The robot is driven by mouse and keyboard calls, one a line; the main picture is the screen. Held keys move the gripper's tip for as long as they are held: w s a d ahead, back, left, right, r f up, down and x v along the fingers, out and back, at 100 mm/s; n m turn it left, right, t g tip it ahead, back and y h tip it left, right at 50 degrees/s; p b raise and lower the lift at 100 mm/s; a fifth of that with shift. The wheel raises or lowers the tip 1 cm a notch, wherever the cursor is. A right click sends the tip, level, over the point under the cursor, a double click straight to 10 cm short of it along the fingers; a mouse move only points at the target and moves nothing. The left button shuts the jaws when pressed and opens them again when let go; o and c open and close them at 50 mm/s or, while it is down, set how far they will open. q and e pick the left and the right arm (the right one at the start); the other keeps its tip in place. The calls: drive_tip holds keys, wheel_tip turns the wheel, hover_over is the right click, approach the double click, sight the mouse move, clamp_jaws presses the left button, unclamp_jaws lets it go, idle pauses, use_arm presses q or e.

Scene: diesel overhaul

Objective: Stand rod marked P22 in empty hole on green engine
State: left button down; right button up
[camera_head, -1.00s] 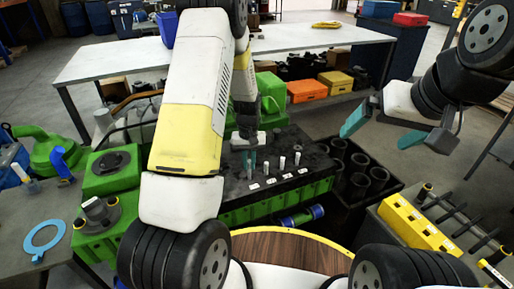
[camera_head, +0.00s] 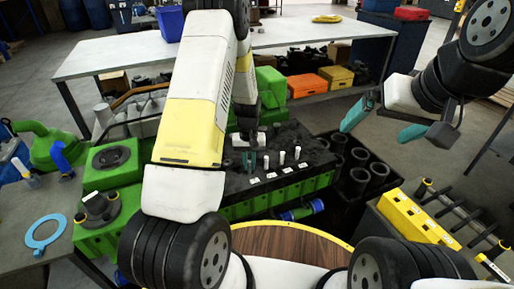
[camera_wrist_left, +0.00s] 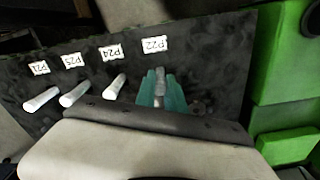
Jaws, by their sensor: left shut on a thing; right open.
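The green engine (camera_head: 288,191) has a black top with white rods standing in a row and white labels in front of them. My left gripper (camera_head: 249,161) is low over this top at the left end of the row. In the left wrist view, its teal fingers (camera_wrist_left: 161,92) are shut on a grey-white rod (camera_wrist_left: 160,82) beside the label that reads P22 (camera_wrist_left: 154,45). The rod's foot is hidden, so I cannot tell whether it sits in a hole. Three other rods stand beside it, the nearest one (camera_wrist_left: 115,86) apart from the fingers. My right gripper (camera_head: 384,122) is open and empty, in the air at right.
A black rack with round tubes (camera_head: 360,170) stands right of the engine. A yellow block (camera_head: 418,222) with dark bars is at the lower right. A blue ring (camera_head: 46,232) lies on the left table. A long white table (camera_head: 290,37) is behind.

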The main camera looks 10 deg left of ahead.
use_arm(q)
drive_tip(key=c, duration=1.3)
unclamp_jaws()
drive_tip(key=shift+c, duration=0.2)
